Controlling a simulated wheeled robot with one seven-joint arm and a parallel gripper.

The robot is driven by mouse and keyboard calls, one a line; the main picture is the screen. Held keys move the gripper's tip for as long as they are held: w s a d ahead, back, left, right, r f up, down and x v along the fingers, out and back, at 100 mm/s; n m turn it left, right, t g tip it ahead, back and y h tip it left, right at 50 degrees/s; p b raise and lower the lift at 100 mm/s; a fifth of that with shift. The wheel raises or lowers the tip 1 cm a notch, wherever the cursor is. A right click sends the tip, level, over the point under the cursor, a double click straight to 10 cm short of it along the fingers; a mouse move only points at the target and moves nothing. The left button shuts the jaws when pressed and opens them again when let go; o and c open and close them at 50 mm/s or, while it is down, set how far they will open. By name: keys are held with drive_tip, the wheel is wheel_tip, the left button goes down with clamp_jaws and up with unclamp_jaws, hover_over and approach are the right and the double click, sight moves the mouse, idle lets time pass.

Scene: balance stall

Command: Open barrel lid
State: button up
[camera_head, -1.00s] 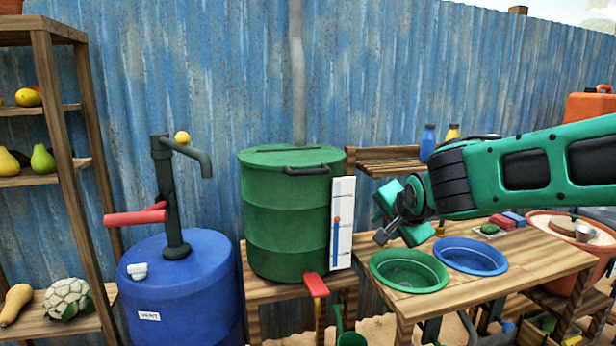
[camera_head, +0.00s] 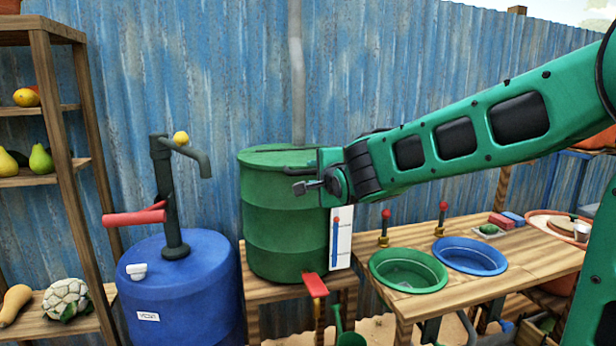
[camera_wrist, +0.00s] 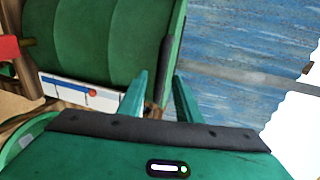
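The green barrel (camera_head: 280,225) stands upright on a low wooden stand, with its green lid (camera_head: 275,157) lying shut on top. The lid's dark handle (camera_head: 298,170) is at the right front rim and partly hidden by my gripper. My gripper (camera_head: 303,187) is at the barrel's upper right, just in front of the handle. In the wrist view my gripper (camera_wrist: 160,78) has its two green fingers apart, with the dark handle (camera_wrist: 169,70) just beyond and between them. Whether they touch it I cannot tell.
A white gauge (camera_head: 341,240) is on the barrel's right side and a red lever (camera_head: 315,285) below it. A blue barrel with a pump (camera_head: 172,200) stands left. Green (camera_head: 408,287) and blue (camera_head: 470,272) basins sit in the table at right.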

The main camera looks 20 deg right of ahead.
sight(311, 173)
drive_tip(key=shift+x, duration=2.25)
clamp_jaws()
